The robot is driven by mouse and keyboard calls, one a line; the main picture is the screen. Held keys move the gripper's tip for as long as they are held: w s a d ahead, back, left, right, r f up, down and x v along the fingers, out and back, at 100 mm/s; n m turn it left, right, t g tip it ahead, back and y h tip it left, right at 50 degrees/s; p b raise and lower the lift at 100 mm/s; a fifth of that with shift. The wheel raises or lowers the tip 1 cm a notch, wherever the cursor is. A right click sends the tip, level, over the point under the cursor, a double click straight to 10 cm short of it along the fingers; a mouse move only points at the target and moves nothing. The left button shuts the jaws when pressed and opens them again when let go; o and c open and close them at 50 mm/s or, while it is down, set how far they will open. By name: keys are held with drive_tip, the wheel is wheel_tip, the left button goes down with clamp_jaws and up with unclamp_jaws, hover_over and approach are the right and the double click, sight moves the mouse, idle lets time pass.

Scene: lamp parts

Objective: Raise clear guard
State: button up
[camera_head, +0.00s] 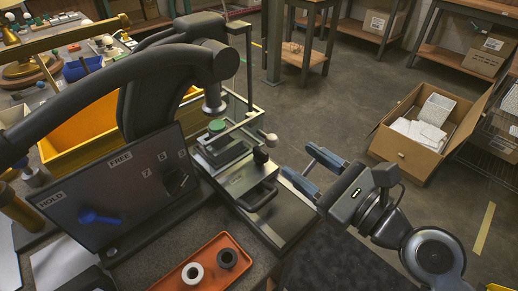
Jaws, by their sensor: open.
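The clear guard (229,150) appears as a see-through panel with a thin pale frame at the front of the dark press, near the middle of the view. Its exact edges are hard to make out. A pale round knob (271,139) is at the frame's right corner, and a black knob (260,156) is just below it. My gripper (300,161) is to the right of the guard, with its two blue fingers apart and pointing left toward it. Nothing shows between the fingers, and they look apart from the knobs.
A dark panel (112,190) marked HOLD and FREE, with a blue lever (100,217), stands at left. An orange tray (238,277) with a white and a black ring lies at the front. A yellow bin (88,128) is behind. A cardboard box (400,153) sits on the floor at right.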

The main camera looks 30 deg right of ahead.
sight(277, 145)
drive_tip(key=shift+w+a+r+m, duration=0.4)
drive_tip(key=shift+w, duration=0.05)
drive_tip(key=p+x, duration=0.1)
drive_tip(key=x, duration=0.6)
drive_tip(key=shift+w+a, duration=0.15)
drive_tip(key=shift+a, duration=0.05)
drive_tip(key=shift+c, duration=0.2)
clamp_jaws()
